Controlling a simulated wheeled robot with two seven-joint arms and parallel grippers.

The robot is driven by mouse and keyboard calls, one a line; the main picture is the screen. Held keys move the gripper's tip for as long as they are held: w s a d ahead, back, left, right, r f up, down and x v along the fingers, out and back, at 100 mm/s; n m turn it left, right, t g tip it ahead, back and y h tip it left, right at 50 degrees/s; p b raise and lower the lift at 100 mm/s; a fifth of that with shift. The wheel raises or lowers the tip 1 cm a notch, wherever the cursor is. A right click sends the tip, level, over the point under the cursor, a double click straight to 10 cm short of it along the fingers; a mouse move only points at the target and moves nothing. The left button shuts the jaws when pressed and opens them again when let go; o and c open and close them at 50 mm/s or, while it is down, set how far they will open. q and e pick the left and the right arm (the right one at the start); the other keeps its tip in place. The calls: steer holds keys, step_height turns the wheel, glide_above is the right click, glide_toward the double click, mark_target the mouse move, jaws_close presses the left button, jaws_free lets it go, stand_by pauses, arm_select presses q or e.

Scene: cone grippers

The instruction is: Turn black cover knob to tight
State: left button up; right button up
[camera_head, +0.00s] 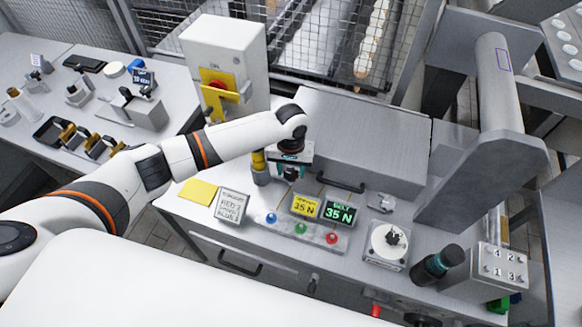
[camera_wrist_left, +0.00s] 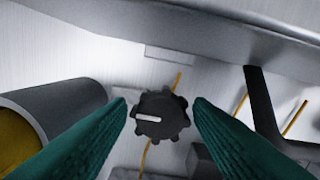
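The black cover knob (camera_wrist_left: 162,116) shows in the left wrist view as a dark, lobed disc with a white mark pointing left. My left gripper (camera_wrist_left: 161,106) is open, with one teal finger on each side of the knob. A small gap shows between each finger and the knob. In the head view my left gripper (camera_head: 290,172) points down at the front of a grey metal cover (camera_head: 365,130), beside a grey and yellow cylinder (camera_head: 260,170). The gripper hides the knob there. My right gripper is not in view.
A black handle (camera_head: 340,184) is right of the gripper. In front are a sign (camera_head: 232,206), yellow and green 35 N displays (camera_head: 338,212) and coloured buttons (camera_head: 301,229). A white dial (camera_head: 389,243) and a dark cylinder (camera_head: 437,264) stand at the right.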

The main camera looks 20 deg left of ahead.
arm_select(q)
steer(key=c, duration=0.6)
steer(key=shift+r, duration=0.1)
steer(key=shift+m+p, duration=0.4)
steer(key=shift+p, duration=0.05)
steer(key=shift+r+m+p, duration=0.1)
steer(key=shift+m+p, duration=0.65)
steer(key=shift+m, duration=0.35)
steer(key=m+p, duration=0.2)
steer(key=m, duration=0.2)
steer(key=shift+d, duration=0.1)
steer(key=m+p, duration=0.1)
steer(key=m, duration=0.5)
steer(key=shift+d, duration=0.1)
steer(key=m, duration=0.4)
steer(key=shift+s+m+p, duration=0.1)
steer(key=shift+m+p, duration=0.2)
steer(key=shift+m, duration=0.1)
